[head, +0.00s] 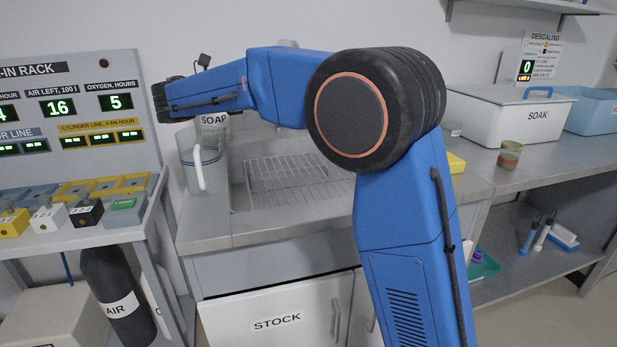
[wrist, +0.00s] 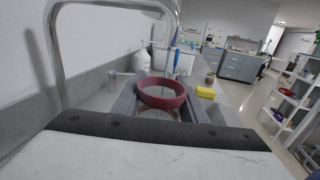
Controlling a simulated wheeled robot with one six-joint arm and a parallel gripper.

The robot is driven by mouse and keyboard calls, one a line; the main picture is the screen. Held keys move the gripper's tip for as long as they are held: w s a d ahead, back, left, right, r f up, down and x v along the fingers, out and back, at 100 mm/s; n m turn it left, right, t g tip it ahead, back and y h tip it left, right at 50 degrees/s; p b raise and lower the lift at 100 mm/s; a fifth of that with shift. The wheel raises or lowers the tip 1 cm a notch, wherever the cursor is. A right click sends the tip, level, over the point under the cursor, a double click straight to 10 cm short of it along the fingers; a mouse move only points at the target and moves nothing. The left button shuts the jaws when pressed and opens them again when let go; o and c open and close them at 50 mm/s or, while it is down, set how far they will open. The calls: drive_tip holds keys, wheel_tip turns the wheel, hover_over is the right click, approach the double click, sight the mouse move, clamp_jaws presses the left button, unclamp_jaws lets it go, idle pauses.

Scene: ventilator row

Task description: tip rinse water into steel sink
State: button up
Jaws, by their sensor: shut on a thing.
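My gripper (wrist: 160,103) is shut on a dark red round vessel (wrist: 162,92), seen from above its rim in the wrist view. Its contents cannot be made out. In the head view my arm reaches left over the steel worktop and ends at a dark wrist at upper left; the fingers and the red vessel are not clear there. The steel sink unit (head: 290,226) lies below the arm, with a wire drainer (head: 290,180) on top. The basin itself is not clearly visible. A curved steel tap (wrist: 56,50) rises close at left in the wrist view.
A clear jug (head: 207,178) with a white handle stands at the worktop's left end, near a SOAP container (head: 214,122). A yellow sponge (wrist: 205,92) lies beyond the vessel. A white SOAK tub (head: 505,118) and a small cup (head: 509,156) stand on the right bench.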

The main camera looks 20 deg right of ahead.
drive_tip(key=shift+a, duration=0.25)
drive_tip(key=shift+f, duration=0.1)
drive_tip(key=shift+s+d+f+m+t+y, duration=0.15)
drive_tip(key=shift+s+d+f+m+y, duration=0.25)
drive_tip(key=shift+d+f+m+y, duration=1.4)
drive_tip(key=shift+s+a+f+n+t+y, duration=0.15)
drive_tip(key=shift+s+f+y, duration=0.55)
drive_tip(key=shift+f, duration=2.45)
drive_tip(key=shift+s+d+f+m+t+y, duration=0.15)
drive_tip(key=shift+d+f+m+y, duration=0.65)
drive_tip(key=shift+f+y, duration=1.25)
drive_tip(key=shift+f+h, duration=0.25)
drive_tip(key=shift+f, duration=0.55)
drive_tip(key=shift+f+m+t+y, duration=0.35)
drive_tip(key=shift+f+m+y, duration=0.1)
drive_tip(key=shift+f+y, duration=0.25)
drive_tip(key=shift+w+a+r+m+y+p, duration=0.15)
drive_tip(key=shift+m+y+p, duration=0.15)
drive_tip(key=shift+y, duration=0.4)
